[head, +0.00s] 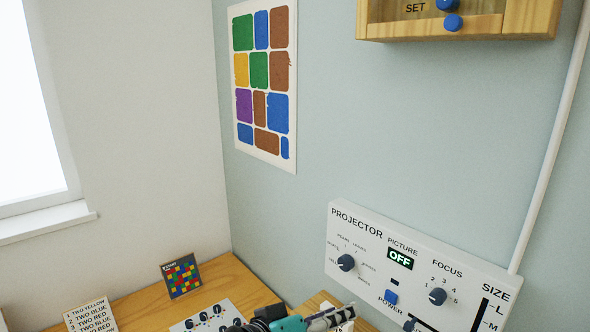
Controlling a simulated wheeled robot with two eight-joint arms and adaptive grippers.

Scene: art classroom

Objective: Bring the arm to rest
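My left gripper (335,317) shows at the bottom edge of the head view, cut off by the frame. Its teal and dark parts are seen over the wooden surface, just below and left of the projector panel. Its fingers are small and partly out of frame, so I cannot tell whether they are open or shut. I see nothing clearly held in it. My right gripper is not in view.
The white projector panel (400,230), with knobs and an OFF display, is on the wall at right. A wooden table (225,277) holds a knobbed panel (190,325), a mosaic card (181,275) and a text card (90,315). A wooden box (490,25) hangs above.

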